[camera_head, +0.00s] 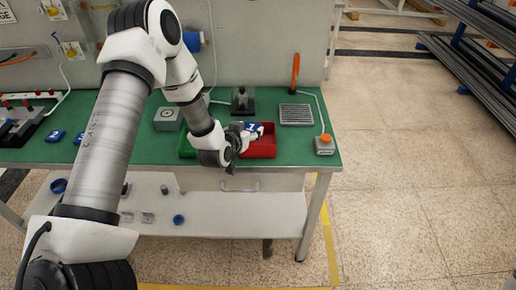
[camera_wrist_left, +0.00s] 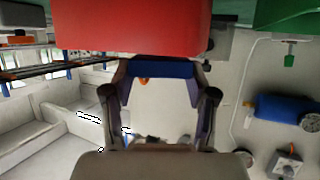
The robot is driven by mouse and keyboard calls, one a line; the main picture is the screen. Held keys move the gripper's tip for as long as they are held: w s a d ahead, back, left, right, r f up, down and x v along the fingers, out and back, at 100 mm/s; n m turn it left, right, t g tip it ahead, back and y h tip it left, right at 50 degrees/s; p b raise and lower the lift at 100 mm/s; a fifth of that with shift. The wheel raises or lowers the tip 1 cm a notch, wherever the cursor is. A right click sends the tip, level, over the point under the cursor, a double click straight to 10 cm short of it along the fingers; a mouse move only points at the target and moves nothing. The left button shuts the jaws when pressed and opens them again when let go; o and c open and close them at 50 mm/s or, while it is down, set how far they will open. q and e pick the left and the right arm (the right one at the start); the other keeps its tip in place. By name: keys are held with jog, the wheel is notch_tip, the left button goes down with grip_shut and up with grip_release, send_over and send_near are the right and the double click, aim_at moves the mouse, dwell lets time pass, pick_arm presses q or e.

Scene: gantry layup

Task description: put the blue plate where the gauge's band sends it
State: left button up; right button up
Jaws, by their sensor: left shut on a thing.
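My left gripper (camera_head: 246,132) is shut on the blue plate (camera_head: 254,127), which has a white mark on top. It holds the plate at the red bin (camera_head: 266,151), over the bin's left part; I cannot tell whether the plate touches it. In the left wrist view the blue plate (camera_wrist_left: 162,69) lies between the fingertips, close to the red bin (camera_wrist_left: 130,25). The green bin (camera_head: 186,149) stands left of the red one, partly hidden by my arm. The gauge may be the grey box with a round dial (camera_head: 167,115); its band is too small to read. My right gripper is not in view.
Other blue plates (camera_head: 55,136) lie on the green bench top (camera_head: 105,150) at the left. A dark stand (camera_head: 243,98), a grey slotted block (camera_head: 296,114) and a box with an orange button (camera_head: 324,145) stand at the back and right.

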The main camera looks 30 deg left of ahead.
pick_arm(q)
jog(key=shift+f, duration=0.4)
jog(key=shift+r, duration=0.15)
jog(key=o, duration=1.4)
jog(key=shift+c, duration=0.2)
jog(key=shift+s, duration=0.1)
jog(key=v, duration=1.1)
jog(key=shift+s, duration=0.4)
jog(key=shift+d+r, duration=0.1)
